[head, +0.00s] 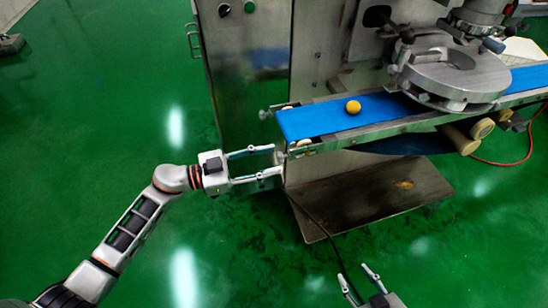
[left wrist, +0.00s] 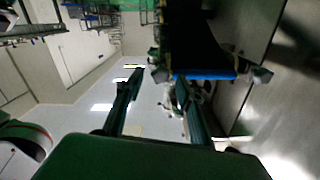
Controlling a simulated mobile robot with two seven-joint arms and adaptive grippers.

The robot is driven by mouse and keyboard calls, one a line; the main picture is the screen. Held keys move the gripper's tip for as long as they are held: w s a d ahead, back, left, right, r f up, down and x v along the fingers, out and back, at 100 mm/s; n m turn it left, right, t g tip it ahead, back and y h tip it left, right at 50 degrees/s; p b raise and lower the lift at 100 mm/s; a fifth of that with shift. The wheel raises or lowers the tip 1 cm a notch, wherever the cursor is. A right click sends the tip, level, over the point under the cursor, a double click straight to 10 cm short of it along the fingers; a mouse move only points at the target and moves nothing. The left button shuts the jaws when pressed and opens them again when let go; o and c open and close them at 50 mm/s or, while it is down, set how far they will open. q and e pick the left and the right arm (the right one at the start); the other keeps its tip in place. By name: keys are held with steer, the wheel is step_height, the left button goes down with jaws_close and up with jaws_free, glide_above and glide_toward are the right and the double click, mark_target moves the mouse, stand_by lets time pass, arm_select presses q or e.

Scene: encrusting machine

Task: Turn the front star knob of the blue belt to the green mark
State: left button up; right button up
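The blue belt (head: 335,117) runs out from the machine, and its end edge shows in the left wrist view (left wrist: 205,76). The front star knob (head: 281,157) is a small grey piece at the belt's near left corner. In the left wrist view a dark knob (left wrist: 160,74) lies between the fingertips. My left gripper (head: 277,159) is open, its fingers spread on either side of the front knob; I cannot tell whether they touch it. The green mark cannot be made out. My right gripper (head: 356,274) is open and empty, low in the head view, away from the belt.
A yellow ball (head: 353,107) lies on the belt. Another knob (head: 264,114) sits at the belt's far left corner. The steel machine cabinet (head: 245,70) stands behind. A metal base plate (head: 370,200) lies below the belt.

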arm_select(q)
steer(key=shift+x, duration=0.95)
jaws_close()
steer(key=shift+m, duration=0.3)
